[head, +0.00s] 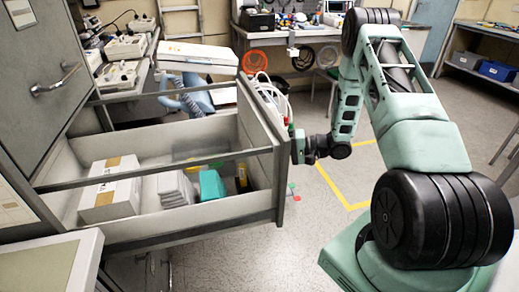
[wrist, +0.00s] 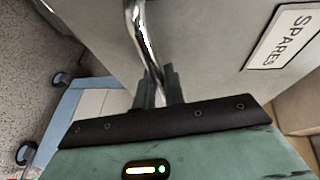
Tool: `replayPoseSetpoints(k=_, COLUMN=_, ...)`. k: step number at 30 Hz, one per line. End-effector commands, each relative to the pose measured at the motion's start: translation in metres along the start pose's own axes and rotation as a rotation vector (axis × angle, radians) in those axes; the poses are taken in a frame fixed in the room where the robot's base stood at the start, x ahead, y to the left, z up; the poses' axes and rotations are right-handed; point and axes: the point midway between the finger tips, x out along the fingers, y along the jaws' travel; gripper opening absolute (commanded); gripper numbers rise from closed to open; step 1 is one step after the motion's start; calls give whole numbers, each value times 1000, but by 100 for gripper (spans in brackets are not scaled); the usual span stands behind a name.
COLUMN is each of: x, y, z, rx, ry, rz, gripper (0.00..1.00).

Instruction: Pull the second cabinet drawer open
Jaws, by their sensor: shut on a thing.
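The open cabinet drawer (head: 180,229) stands far out of the grey cabinet (head: 40,45) in the head view. Its front panel (wrist: 205,35) fills much of the wrist view. A curved metal handle (wrist: 142,35) is on that panel, and my gripper (wrist: 158,88) is shut around the bar. In the head view my gripper (head: 299,147) is at the outer side of the drawer front; its fingers and the handle are hidden there. A label reading "SPARES" (wrist: 282,36) is on the panel.
The drawer holds a white box (head: 108,192), pale packets (head: 176,189) and a teal item (head: 212,185). A closed drawer with a handle (head: 56,80) is above. A bench with devices (head: 125,75) stands behind.

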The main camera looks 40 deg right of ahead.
Motion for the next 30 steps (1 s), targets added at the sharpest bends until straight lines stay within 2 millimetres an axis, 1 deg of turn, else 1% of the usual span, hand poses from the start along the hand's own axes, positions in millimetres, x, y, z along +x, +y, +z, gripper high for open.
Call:
replayPoseSetpoints(k=1, x=-7, y=2, z=-3, rx=2, ry=4, rz=4, gripper=0)
replayPoseSetpoints(k=3, x=-13, y=3, z=-5, rx=2, ry=4, rz=4, gripper=0)
replayPoseSetpoints(k=9, x=-23, y=6, z=-9, rx=1, ry=3, rz=5, gripper=0)
replayPoseSetpoints(k=23, x=-26, y=7, z=-11, rx=1, ry=3, rz=4, gripper=0)
replayPoseSetpoints(k=24, x=-26, y=7, z=-11, rx=0, ry=3, rz=4, gripper=14)
replayPoseSetpoints(k=26, x=-26, y=7, z=-11, rx=0, ry=3, rz=4, gripper=31)
replayPoseSetpoints(k=27, x=-25, y=7, z=-11, rx=0, ry=2, rz=3, gripper=33)
replayPoseSetpoints(k=30, x=-25, y=6, z=-11, rx=0, ry=2, rz=2, gripper=33)
